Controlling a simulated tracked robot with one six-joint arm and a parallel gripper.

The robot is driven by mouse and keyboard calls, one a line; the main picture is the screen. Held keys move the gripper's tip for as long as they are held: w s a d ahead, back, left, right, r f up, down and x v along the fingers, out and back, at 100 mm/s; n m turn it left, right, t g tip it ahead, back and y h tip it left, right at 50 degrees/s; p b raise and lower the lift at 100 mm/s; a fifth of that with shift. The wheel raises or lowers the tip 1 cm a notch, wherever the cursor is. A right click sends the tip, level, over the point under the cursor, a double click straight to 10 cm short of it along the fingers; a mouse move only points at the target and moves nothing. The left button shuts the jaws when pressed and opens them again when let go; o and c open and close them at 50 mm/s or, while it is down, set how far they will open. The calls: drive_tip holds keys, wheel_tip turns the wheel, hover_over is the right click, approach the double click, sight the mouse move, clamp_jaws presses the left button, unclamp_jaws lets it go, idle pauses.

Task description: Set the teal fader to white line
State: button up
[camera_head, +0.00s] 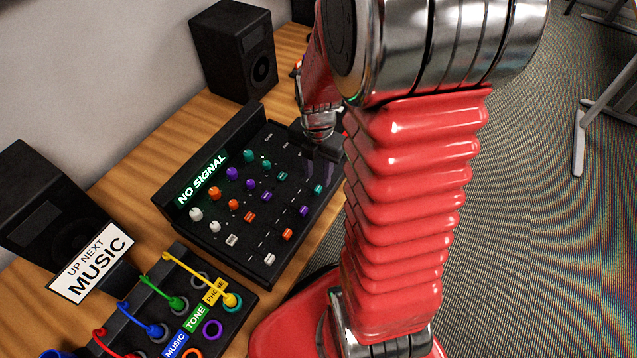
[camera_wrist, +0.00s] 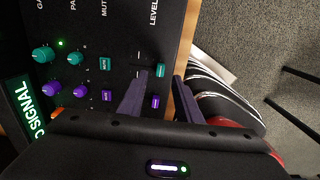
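The mixer (camera_head: 214,242) is a black console with rows of coloured knobs and fader caps. The teal fader (camera_head: 318,189) is the farthest cap in the fader row, near the mixer's right edge. In the wrist view the teal fader (camera_wrist: 160,70) lies in the gap just ahead of the two dark fingertips. My gripper (camera_wrist: 161,78) is open and empty, above the panel. In the head view its fingers (camera_head: 322,165) are dark and hard to make out. A short pale line (camera_wrist: 138,54) shows left of the teal fader in the wrist view; contact with the cap cannot be told.
The purple fader (camera_wrist: 155,101) sits close by, between the fingers in the wrist view. Orange (camera_head: 288,234) and white (camera_head: 270,258) faders lie nearer. A lit NO SIGNAL display (camera_head: 202,178) lines the mixer's left side. A cable patch box (camera_head: 240,300) and speakers (camera_head: 232,48) stand around it.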

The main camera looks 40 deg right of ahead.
sight(318, 188)
drive_tip(key=shift+f, duration=2.65)
drive_tip(key=shift+c, duration=0.2)
clamp_jaws()
